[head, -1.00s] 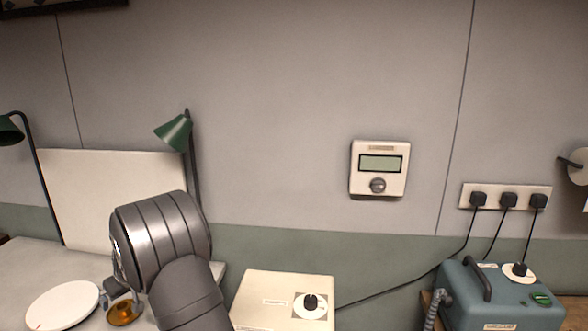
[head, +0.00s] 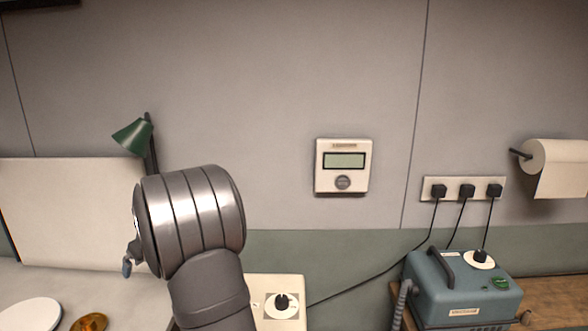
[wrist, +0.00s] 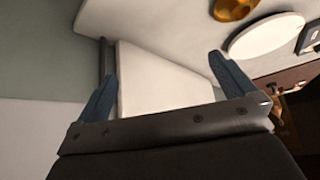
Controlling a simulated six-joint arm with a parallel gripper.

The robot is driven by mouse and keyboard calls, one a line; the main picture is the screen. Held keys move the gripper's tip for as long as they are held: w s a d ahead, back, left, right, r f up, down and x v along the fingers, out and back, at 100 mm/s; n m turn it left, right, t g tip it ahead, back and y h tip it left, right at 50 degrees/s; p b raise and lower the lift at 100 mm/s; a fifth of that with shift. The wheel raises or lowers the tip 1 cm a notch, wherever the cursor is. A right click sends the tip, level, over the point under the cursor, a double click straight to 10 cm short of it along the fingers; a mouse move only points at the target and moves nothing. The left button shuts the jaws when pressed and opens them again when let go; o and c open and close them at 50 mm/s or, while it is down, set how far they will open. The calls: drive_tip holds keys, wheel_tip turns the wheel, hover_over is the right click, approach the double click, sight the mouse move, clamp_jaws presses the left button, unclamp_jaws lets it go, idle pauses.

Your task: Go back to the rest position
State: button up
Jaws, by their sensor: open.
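My gripper (wrist: 165,83) shows in the wrist view with its two blue fingers spread wide apart and nothing between them. Behind the fingers is a white panel. In the head view my arm rises at the lower left of centre, and only a blue fingertip (head: 127,267) of the gripper shows, left of the wrist. The gripper is above the pale worktop (head: 60,283), apart from the white disc (head: 30,315) and the amber dish (head: 90,322).
A green lamp (head: 133,136) stands behind my arm. A cream box with a dial (head: 281,306) is close on its right. A teal machine (head: 462,290) sits further right below a socket strip (head: 463,189). A wall controller (head: 343,166) and paper roll (head: 562,168) hang on the wall.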

drive_tip(key=w+d+r+m, duration=0.1)
drive_tip(key=w+d+r, duration=0.2)
drive_tip(key=d+r, duration=0.5)
drive_tip(key=w+d+r+m+t+h, duration=0.1)
drive_tip(key=w+d+r, duration=0.3)
drive_tip(key=d+r, duration=0.5)
drive_tip(key=w+d+r+m+t, duration=0.1)
drive_tip(key=w+d+r, duration=0.3)
drive_tip(key=d, duration=1.9)
wheel_tip(320, 180, up, 5)
drive_tip(key=shift+m+h, duration=0.4)
drive_tip(key=shift+m, duration=0.4)
